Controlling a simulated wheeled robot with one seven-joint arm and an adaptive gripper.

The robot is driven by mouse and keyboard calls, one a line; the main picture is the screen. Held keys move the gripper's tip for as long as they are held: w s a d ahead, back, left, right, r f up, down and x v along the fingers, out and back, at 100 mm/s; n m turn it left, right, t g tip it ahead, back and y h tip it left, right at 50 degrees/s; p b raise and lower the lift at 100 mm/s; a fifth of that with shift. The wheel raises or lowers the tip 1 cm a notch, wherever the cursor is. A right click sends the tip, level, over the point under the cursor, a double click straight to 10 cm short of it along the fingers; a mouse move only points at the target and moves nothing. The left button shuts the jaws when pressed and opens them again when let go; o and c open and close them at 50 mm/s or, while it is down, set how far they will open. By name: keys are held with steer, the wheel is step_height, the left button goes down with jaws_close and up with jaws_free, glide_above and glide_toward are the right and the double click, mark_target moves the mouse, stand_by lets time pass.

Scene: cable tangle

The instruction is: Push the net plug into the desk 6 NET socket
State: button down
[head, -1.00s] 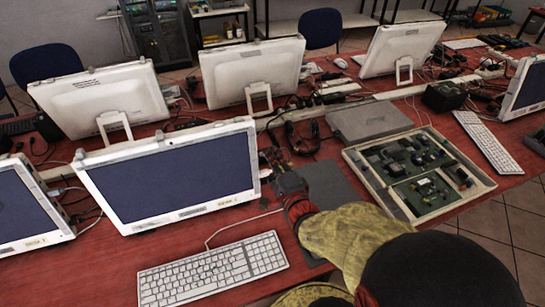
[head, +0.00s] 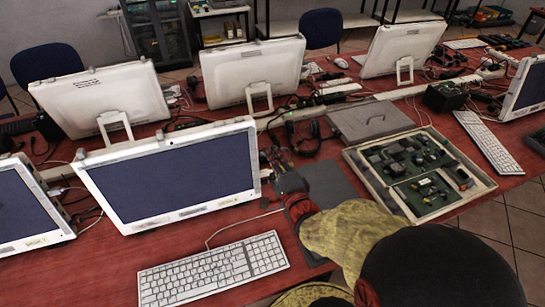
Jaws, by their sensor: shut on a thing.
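My gripper (head: 277,163) is a small dark shape at the end of my arm, in the middle of the head view. It points away from me, just right of the front monitor (head: 170,175), near a clutter of dark cables (head: 300,137). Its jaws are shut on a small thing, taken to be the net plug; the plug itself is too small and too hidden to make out. The desk 6 NET socket cannot be picked out, nor can I tell whether the plug touches it.
A white keyboard (head: 213,268) lies in front of the monitor. A dark grey mat (head: 330,184) lies right of my gripper, with a grey closed case (head: 370,122) behind it and an open tray of circuit boards (head: 483,187) further right. A white trunking strip (head: 400,92) runs behind.

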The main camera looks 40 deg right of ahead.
steer(key=shift+s+d+r+p, duration=0.25)
steer(key=shift+d+r, duration=0.25)
steer(key=shift+d, duration=0.3)
steer(key=shift+s+d+r+p, duration=0.25)
steer(key=shift+d+r, duration=0.25)
steer(key=shift+d, duration=0.25)
steer(key=shift+s+d+r+p, duration=0.25)
steer(key=shift+d+r, duration=0.25)
steer(key=shift+d, duration=0.3)
